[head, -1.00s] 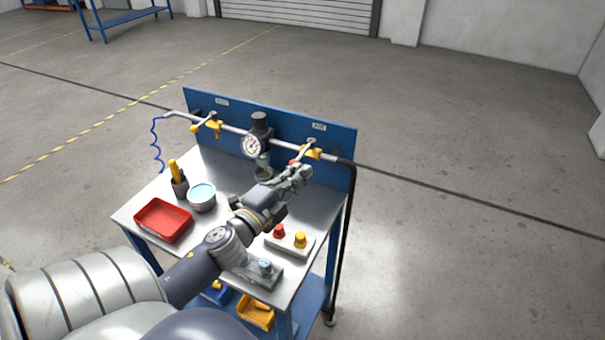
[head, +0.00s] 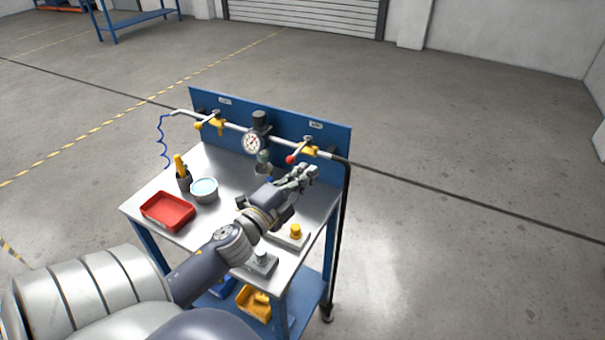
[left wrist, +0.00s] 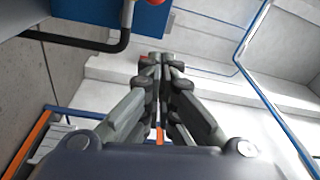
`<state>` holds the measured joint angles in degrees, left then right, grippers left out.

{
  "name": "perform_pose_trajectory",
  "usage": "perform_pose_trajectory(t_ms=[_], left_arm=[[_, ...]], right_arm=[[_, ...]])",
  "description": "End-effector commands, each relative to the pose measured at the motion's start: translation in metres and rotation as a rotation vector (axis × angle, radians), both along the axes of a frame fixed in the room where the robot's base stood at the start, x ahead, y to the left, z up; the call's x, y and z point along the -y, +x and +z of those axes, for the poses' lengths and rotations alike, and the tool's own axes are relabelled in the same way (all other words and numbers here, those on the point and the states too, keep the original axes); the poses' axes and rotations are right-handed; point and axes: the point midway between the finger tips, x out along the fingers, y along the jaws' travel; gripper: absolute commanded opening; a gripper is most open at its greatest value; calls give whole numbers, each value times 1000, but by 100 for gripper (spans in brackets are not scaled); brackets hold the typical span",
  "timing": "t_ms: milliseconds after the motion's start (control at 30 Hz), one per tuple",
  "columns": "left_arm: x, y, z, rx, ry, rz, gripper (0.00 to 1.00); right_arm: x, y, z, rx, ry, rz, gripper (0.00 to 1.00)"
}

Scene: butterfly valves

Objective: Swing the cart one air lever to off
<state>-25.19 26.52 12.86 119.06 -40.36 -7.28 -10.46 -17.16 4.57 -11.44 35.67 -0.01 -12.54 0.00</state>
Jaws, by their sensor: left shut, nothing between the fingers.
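A blue-backed cart (head: 250,105) carries a white pipe with two lever valves. The right valve (head: 309,151) has a yellow body and a lever with a red tip (head: 290,159), pointing down-left, slanted across the pipe. The left valve (head: 217,123) has a lever with a yellow tip. The panel labels are too small to read surely. My left gripper (head: 305,172) is shut and empty, just below and right of the red tip, apart from it in the picture. Its closed fingers also show in the left wrist view (left wrist: 160,62). My right gripper is out of view.
A gauge (head: 252,143) sits between the valves. On the cart top are a red tray (head: 168,211), a bowl (head: 204,189), a dark holder (head: 184,182) and a yellow button (head: 296,231). A black hose (head: 344,220) runs down the right side. Open floor surrounds the cart.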

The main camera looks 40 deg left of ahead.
Motion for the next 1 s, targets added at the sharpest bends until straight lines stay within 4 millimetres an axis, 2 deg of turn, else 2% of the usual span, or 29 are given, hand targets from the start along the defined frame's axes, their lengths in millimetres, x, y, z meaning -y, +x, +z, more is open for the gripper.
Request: perform_pose_trajectory(t_ms=[33, 100, 200, 267, 467, 600, 800, 1000], left_arm=[[-2, -7, -6, -4, 0, 0, 0], [-4, -15, -6, -4, 1, -1, 0], [-8, -27, -7, -3, 1, 0, 0], [-10, -36, -8, -4, 1, -1, 0], [-18, -65, -10, -4, 1, -2, 0], [-23, -80, -9, -2, -1, -2, 0], [-25, -89, -8, 0, 1, -4, 0], [-25, -89, -7, 0, 1, -5, 0]], right_arm=[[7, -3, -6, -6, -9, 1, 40], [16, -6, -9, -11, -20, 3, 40], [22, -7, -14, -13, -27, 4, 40], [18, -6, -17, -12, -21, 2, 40], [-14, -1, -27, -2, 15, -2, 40], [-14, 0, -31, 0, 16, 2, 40], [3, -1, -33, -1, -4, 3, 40], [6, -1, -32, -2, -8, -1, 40]])
